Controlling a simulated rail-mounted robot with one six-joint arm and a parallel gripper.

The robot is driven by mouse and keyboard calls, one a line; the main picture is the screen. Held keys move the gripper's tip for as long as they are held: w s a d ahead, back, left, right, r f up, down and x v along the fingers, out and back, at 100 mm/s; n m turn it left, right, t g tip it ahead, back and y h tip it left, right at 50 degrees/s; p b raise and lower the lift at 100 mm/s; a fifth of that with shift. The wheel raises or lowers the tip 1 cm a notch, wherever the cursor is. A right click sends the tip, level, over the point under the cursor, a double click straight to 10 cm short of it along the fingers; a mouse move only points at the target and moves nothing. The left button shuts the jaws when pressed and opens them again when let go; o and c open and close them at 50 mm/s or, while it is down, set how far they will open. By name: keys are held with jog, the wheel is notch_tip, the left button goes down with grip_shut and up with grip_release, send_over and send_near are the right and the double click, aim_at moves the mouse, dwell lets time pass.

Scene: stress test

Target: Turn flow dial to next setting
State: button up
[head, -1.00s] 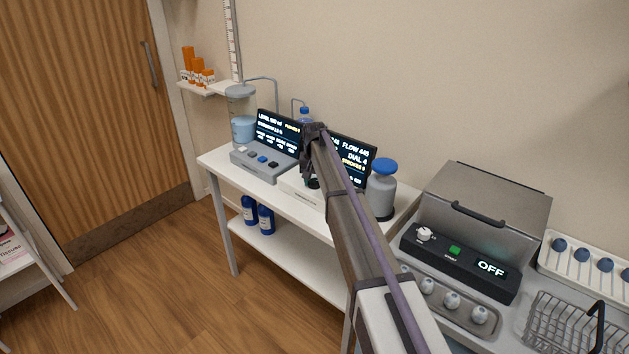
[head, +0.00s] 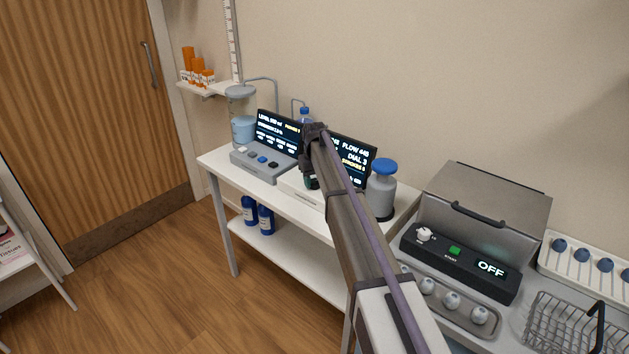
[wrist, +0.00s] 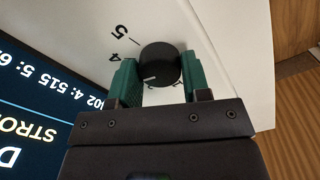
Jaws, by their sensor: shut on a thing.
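The flow dial (wrist: 159,60) is a round black knob with a white pointer line, on a white panel (wrist: 90,35) with the marks 4 and 5 printed around it. In the wrist view the pointer faces the lower left, below the 4. My gripper (wrist: 160,75) is shut on the dial, with one green finger on each side. In the head view my gripper (head: 311,182) is at the white device (head: 300,193), and my arm hides the dial. The screen (head: 356,158) behind it reads FLOW and DIAL 3; my arm covers part of it.
A grey console with a second screen (head: 279,134) stands to the left. A grey bottle with a blue cap (head: 382,190) stands close on the right. Farther right is a metal box with a control panel reading OFF (head: 490,268). The lower shelf holds blue bottles (head: 265,219).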

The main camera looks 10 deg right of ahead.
aim_at(314, 181)
jog(key=shift+n, duration=1.3)
jog(key=o, duration=0.9)
notch_tip(314, 181, up, 11)
jog(key=p, duration=1)
jog(key=shift+f+p, duration=0.1)
jog(key=shift+p, duration=0.3)
jog(key=s+m, duration=0.1)
jog(key=s, duration=1.3)
jog(key=s+m, duration=0.2)
jog(key=s, duration=1.2)
jog(key=s+m, duration=0.2)
jog(key=s, duration=1.2)
jog(key=shift+s, duration=0.35)
